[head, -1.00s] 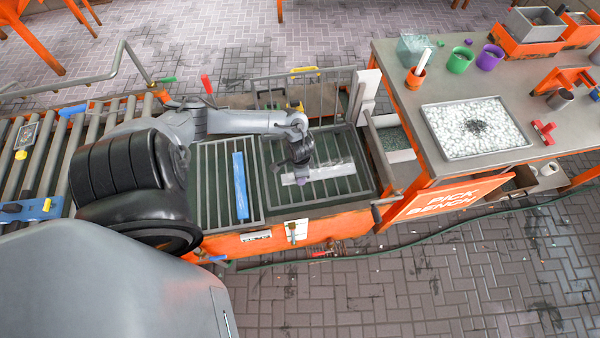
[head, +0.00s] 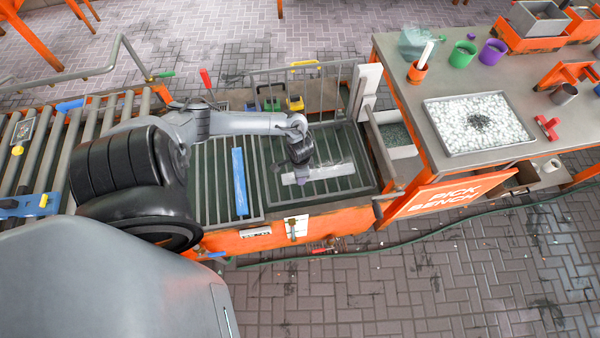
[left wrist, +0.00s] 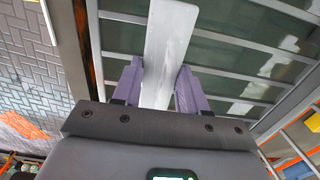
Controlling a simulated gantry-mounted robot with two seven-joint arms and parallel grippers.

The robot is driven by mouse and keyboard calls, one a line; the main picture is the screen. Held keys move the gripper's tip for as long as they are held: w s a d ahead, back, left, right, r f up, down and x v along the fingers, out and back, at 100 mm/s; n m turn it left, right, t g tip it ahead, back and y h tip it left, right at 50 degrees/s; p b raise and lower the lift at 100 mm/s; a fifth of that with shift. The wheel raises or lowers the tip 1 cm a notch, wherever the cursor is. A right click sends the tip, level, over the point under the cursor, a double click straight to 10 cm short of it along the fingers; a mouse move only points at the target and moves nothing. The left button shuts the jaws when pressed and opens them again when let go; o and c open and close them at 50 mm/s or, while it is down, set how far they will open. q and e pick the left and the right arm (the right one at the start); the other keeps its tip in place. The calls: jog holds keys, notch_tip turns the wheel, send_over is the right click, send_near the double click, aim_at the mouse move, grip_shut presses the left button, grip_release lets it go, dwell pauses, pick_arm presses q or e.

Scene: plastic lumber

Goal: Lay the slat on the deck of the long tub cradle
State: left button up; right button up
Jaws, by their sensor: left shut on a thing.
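The pale grey-white slat (head: 332,171) lies roughly level, crosswise over the right part of the barred deck (head: 352,187) of the long orange-sided cradle. My left gripper (head: 301,180) points down at the slat's left part. In the left wrist view the purple fingers of my left gripper (left wrist: 157,86) are on both sides of the slat (left wrist: 169,42), shut on it. Grey bars over dark green show beneath the slat. I cannot tell whether the slat touches the bars. My right gripper is not in view.
A blue strip (head: 239,182) lies on the left grating. An upright grey rail frame (head: 300,92) stands at the cradle's back. The pick bench (head: 405,70), with a tray of white pellets (head: 478,123), is to the right. A roller conveyor (head: 62,150) is at left.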

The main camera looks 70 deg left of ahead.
pick_arm(q)
jog(key=shift+f+b, duration=0.35)
jog(key=shift+f, duration=0.3)
jog(key=o, duration=1.3)
notch_tip(320, 180, up, 11)
jog(key=p, duration=0.3)
jog(key=shift+f+p, duration=0.1)
jog(key=shift+p, duration=0.3)
jog(key=shift+s, duration=0.1)
